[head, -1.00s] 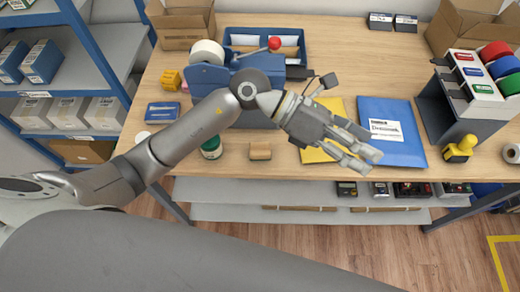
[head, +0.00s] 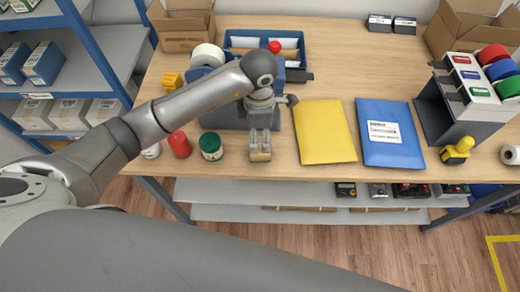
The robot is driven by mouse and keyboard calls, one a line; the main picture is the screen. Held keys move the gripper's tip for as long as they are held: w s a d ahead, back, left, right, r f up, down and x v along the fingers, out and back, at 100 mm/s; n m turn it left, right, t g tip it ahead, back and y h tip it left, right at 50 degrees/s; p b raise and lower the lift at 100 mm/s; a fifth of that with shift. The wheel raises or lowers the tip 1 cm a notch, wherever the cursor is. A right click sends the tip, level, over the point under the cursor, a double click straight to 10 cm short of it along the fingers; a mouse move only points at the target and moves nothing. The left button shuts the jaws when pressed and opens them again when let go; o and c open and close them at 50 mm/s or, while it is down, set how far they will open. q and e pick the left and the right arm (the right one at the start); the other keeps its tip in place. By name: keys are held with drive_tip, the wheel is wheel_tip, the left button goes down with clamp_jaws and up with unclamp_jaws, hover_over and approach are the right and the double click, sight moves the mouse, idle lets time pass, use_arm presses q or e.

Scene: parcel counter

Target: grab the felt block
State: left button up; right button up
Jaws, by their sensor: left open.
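The felt block (head: 260,157) is a small tan block near the front edge of the counter, left of the yellow envelope. My left gripper (head: 260,147) points down over it, with its open fingers at the block and covering part of it. Whether the fingers touch the block cannot be told. The block appears to rest on the counter. My right gripper is not in view.
A green-lidded jar (head: 211,146) and a red container (head: 180,144) stand just left of the block. The yellow envelope (head: 324,132) and blue envelope (head: 391,133) lie flat to the right. A tape dispenser (head: 208,56) stands behind.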

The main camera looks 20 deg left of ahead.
sight(260, 150)
use_arm(q)
drive_tip(key=shift+f, duration=0.6)
drive_tip(key=shift+s+f+p, duration=0.1)
drive_tip(key=shift+f+p, duration=0.25)
drive_tip(key=shift+p, duration=0.15)
wheel_tip(260, 150, down, 3)
drive_tip(key=shift+s+d+f+p, duration=0.1)
drive_tip(key=shift+d+p, duration=0.05)
drive_tip(key=shift+p, duration=0.8)
drive_tip(key=shift+f, duration=0.65)
drive_tip(key=shift+c, duration=0.5)
drive_tip(key=c, duration=1)
drive_tip(key=shift+r, duration=0.1)
